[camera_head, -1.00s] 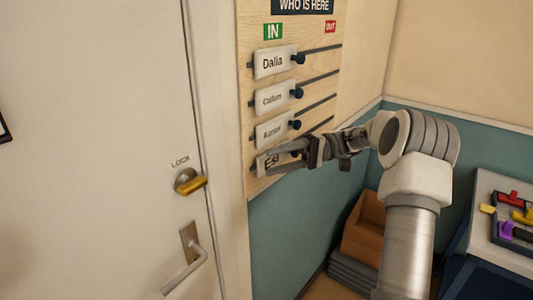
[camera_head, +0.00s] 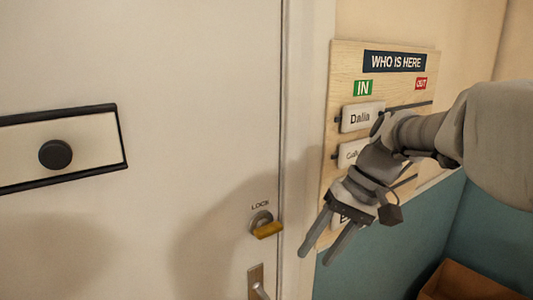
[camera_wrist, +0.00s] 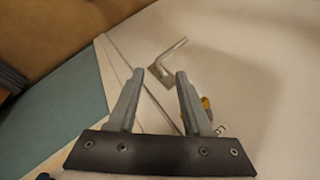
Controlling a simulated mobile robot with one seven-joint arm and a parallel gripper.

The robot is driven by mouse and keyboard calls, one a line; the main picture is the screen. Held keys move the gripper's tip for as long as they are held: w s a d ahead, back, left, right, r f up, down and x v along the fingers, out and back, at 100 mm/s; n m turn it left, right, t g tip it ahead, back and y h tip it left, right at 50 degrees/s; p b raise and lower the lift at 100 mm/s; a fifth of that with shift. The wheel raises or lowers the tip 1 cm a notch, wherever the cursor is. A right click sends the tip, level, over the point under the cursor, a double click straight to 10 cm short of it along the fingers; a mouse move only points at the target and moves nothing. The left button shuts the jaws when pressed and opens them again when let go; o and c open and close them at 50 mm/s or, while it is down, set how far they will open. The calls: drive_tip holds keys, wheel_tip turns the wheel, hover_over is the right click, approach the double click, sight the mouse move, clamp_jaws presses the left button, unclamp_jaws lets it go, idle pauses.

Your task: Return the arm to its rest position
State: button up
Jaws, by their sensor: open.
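My gripper (camera_head: 318,250) hangs in front of the name board's lower part, pointing down and to the left. Its two fingers are apart with nothing between them. It also shows in the wrist view (camera_wrist: 160,75), open and empty, with the white door and its lever handle beyond the fingertips. My arm reaches in from the right edge in the head view and hides part of the board.
The "WHO IS HERE" board (camera_head: 345,75) has name tags such as Dalia (camera_head: 360,117). The white door (camera_head: 200,60) has a yellow lock knob (camera_head: 267,229) and a lever handle (camera_wrist: 170,50). A brown box (camera_head: 465,282) stands at lower right.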

drive_tip(key=s+d+f+t+h, duration=0.1)
drive_tip(key=s+d+t+h, duration=0.1)
drive_tip(key=s, duration=0.4)
drive_tip(key=s+d+f+t+h, duration=0.2)
drive_tip(key=s+t+h, duration=0.1)
drive_tip(key=s, duration=0.3)
drive_tip(key=shift+s+f+m+t+b, duration=0.2)
drive_tip(key=shift+m+t+b, duration=0.15)
drive_tip(key=shift+t, duration=0.15)
drive_tip(key=shift+a+r, duration=0.1)
drive_tip(key=shift+a, duration=0.15)
